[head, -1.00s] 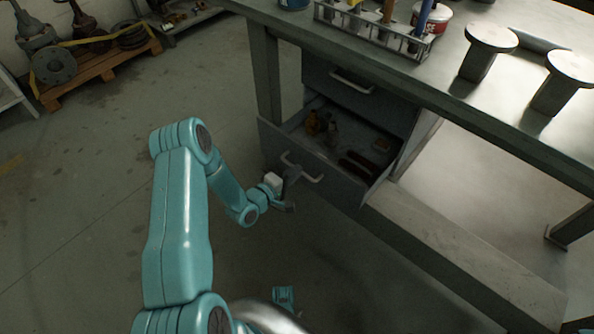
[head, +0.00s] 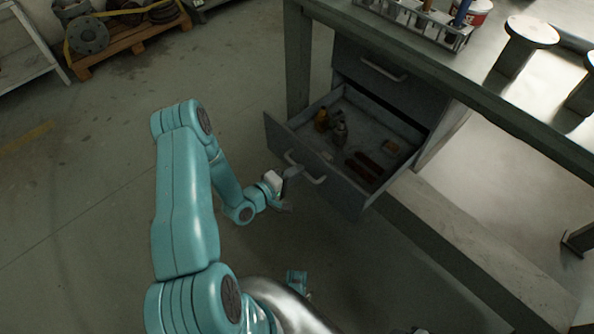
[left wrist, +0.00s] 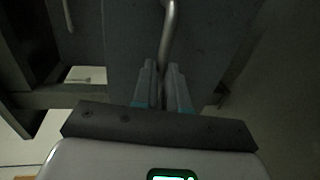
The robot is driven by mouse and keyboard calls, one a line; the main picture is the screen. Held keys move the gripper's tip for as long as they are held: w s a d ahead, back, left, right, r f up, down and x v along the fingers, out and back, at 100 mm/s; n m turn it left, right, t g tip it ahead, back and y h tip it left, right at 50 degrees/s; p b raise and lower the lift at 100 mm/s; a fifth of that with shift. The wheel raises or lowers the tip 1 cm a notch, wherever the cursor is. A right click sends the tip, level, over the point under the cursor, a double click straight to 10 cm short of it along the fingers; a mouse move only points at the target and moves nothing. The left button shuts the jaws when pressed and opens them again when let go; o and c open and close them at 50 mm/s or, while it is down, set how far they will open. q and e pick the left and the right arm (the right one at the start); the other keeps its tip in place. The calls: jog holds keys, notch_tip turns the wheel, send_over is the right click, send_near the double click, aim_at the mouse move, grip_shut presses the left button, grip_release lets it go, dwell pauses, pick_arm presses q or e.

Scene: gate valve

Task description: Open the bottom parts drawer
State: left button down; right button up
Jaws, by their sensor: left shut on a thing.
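The bottom parts drawer (head: 318,172) is pulled well out of the cabinet under the workbench in the head view. Inside lie a yellow-brown item, a grey fitting, dark red items and a small tan block. My left gripper (head: 288,181) is at the drawer's front, on its metal bar handle (head: 305,168). In the left wrist view the two fingers (left wrist: 163,88) are closed around the handle (left wrist: 169,30), against the dark drawer front.
A closed upper drawer (head: 385,82) sits above the open one. The workbench (head: 440,62) overhangs the cabinet and carries a tool rack (head: 415,20) and flanged metal pieces. A pallet (head: 130,38) with valve parts stands at the back left. The floor left of the drawer is clear.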

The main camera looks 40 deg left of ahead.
pick_arm(q)
jog(key=c, duration=1.2)
grip_release()
jog(key=shift+o, duration=0.2)
jog(key=shift+s, duration=0.15)
jog(key=p+v, duration=0.3)
jog(key=v, duration=1.3)
jog(key=shift+p, duration=0.4)
jog(key=shift+a, duration=0.15)
